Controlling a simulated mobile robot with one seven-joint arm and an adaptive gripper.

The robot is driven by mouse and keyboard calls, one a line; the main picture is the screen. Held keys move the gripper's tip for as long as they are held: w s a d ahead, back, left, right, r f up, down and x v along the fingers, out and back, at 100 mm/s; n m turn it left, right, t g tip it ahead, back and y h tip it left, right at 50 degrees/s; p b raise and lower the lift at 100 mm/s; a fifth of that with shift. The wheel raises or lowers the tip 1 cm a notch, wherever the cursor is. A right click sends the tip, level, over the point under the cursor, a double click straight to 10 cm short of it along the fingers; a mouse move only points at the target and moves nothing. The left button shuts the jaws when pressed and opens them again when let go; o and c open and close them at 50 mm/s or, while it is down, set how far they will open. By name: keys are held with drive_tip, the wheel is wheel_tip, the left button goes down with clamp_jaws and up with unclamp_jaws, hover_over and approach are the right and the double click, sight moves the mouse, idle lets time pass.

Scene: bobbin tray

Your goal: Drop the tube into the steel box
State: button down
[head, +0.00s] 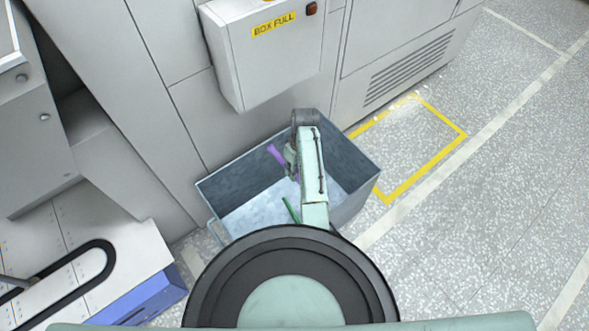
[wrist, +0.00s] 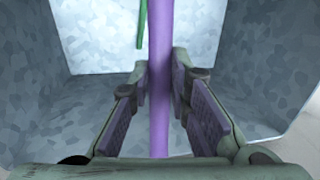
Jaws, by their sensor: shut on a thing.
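The purple tube (wrist: 159,60) is held between the purple-padded fingers of my gripper (wrist: 160,88) in the wrist view. In the head view the tube (head: 275,155) shows to the left of my gripper (head: 291,160), which is partly hidden by my arm. The steel box (head: 235,185) stands open on the floor against the machine. The gripper and tube are over the box opening, and the box walls (wrist: 55,105) surround them in the wrist view. The exact height of the tube above the box floor is hard to tell.
A green tube (head: 291,210) is in the box; it also shows in the wrist view (wrist: 141,22). A grey unit labelled BOX FULL (head: 268,60) juts out above the box's back side. A yellow floor outline (head: 462,133) to the right encloses free floor.

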drive_tip(key=shift+f+b, duration=0.45)
drive_tip(key=shift+f, duration=0.35)
